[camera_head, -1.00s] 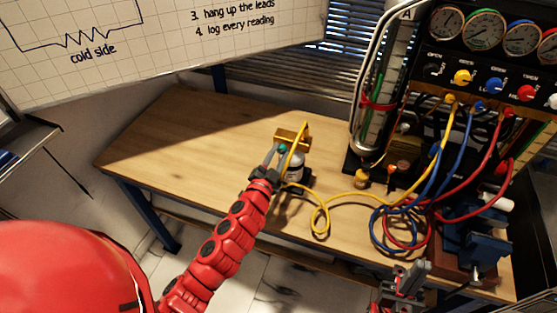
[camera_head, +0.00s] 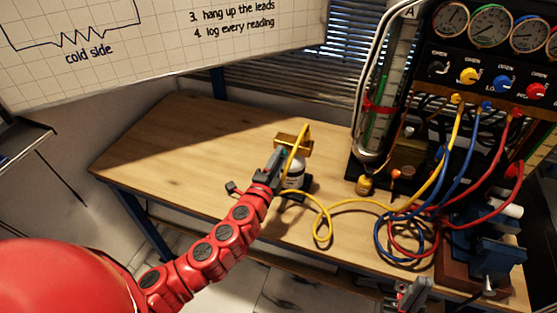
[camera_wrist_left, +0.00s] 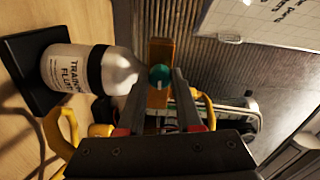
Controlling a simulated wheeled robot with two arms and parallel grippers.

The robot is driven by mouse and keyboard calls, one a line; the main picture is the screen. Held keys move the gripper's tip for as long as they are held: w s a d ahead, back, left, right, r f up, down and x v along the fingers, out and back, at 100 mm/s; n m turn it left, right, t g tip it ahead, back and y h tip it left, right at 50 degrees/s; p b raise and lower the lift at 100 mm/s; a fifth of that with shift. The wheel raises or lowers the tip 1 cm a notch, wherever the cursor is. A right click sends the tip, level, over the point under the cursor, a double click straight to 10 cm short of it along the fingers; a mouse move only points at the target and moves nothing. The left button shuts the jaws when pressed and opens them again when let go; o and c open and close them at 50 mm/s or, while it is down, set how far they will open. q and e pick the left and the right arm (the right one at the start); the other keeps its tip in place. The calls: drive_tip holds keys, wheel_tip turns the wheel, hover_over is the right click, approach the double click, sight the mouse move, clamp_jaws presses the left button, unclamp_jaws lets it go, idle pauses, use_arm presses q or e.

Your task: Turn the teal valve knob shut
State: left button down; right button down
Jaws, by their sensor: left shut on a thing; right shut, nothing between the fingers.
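The teal valve knob (camera_wrist_left: 159,76) is on a brass block (camera_wrist_left: 160,50) above a white bottle (camera_wrist_left: 118,72) labelled as training fluid. In the head view the brass block (camera_head: 294,142) and bottle (camera_head: 294,172) are near the table's middle, and the knob is mostly hidden by my left gripper (camera_head: 279,156). In the left wrist view my left gripper (camera_wrist_left: 160,88) has one finger on each side of the knob and is shut on it. My right gripper (camera_head: 408,292) is shut and empty at the bottom edge, partly out of view.
A yellow hose (camera_head: 322,222) runs from the bottle across the table to the gauge panel (camera_head: 490,75). Coiled blue and red hoses (camera_head: 395,240) lie at right beside a blue vise (camera_head: 477,240). A glass column (camera_head: 385,100) stands behind. The table's left side (camera_head: 170,150) is clear.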

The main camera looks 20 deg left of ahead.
idle(0.4)
use_arm(q)
drive_tip(key=shift+f, duration=0.1)
drive_tip(key=c, duration=0.6)
unclamp_jaws()
drive_tip(key=shift+o, duration=0.2)
drive_tip(key=shift+s, duration=0.1)
drive_tip(key=s+p, duration=0.4)
drive_tip(key=s, duration=1.3)
drive_tip(key=shift+s+a, duration=0.15)
drive_tip(key=shift+a, duration=0.2)
